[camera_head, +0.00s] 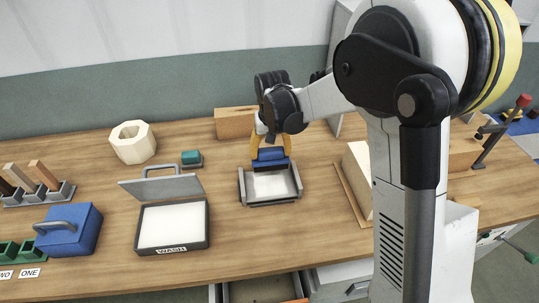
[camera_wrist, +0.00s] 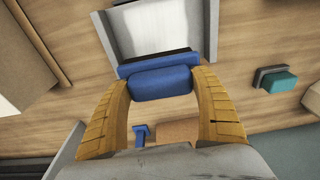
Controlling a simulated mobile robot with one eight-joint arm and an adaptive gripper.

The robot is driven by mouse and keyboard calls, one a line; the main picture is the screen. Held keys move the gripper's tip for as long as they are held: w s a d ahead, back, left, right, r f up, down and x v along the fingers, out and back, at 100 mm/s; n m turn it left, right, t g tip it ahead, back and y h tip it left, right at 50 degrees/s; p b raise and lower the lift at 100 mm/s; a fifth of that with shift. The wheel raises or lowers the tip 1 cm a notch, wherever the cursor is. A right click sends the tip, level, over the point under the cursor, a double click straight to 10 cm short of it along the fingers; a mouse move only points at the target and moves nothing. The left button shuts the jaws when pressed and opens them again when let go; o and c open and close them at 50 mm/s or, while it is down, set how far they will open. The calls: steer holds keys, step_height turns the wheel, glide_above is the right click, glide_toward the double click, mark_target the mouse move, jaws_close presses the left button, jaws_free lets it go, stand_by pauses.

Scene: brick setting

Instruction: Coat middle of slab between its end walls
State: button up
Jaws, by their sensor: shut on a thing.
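The slab (camera_head: 270,186) is a grey piece with a pale middle and raised side walls, lying on the bench in front of my gripper. In the wrist view the slab (camera_wrist: 165,24) shows at the top, with a wall at left and right. My gripper (camera_head: 271,156) has its yellow fingers shut on a blue tool (camera_head: 271,154). In the wrist view the blue tool (camera_wrist: 162,83) sits between the fingers, its dark edge at the slab's near end between the walls. The tool hides that end, so I cannot tell whether it touches the slab.
An open tray marked WASH (camera_head: 174,228) stands left of the slab, its lid raised. A teal block on a grey base (camera_head: 192,158) and a cream hollow block (camera_head: 133,143) are behind it. A blue handled box (camera_head: 70,230) is far left. A pale block (camera_head: 357,175) stands right.

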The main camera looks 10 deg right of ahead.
mark_target(270, 148)
steer(key=shift+w+r+p, duration=0.15)
steer(key=shift+r+p, duration=0.35)
steer(key=shift+r, duration=0.35)
steer(key=shift+r+p, duration=0.85)
steer(key=shift+r, duration=0.55)
